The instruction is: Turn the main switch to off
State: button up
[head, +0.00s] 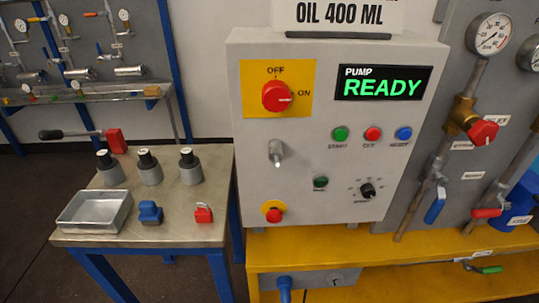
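The main switch (277,96) is a red rotary knob on a yellow plate (304,70) at the upper left of the grey control box. OFF is printed above the knob and ON to its right. The white mark on the knob points right, toward ON. My gripper is not in view, and nothing covers the switch.
The control box (228,150) also carries push buttons, a toggle (275,152) and a black dial (367,190). A side table (185,235) holds a tray, cylinders and a red padlock (203,213). Gauge pipework stands right. Space before the box looks clear.

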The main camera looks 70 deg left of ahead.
aim_at(276, 97)
jog(key=u, duration=2.5)
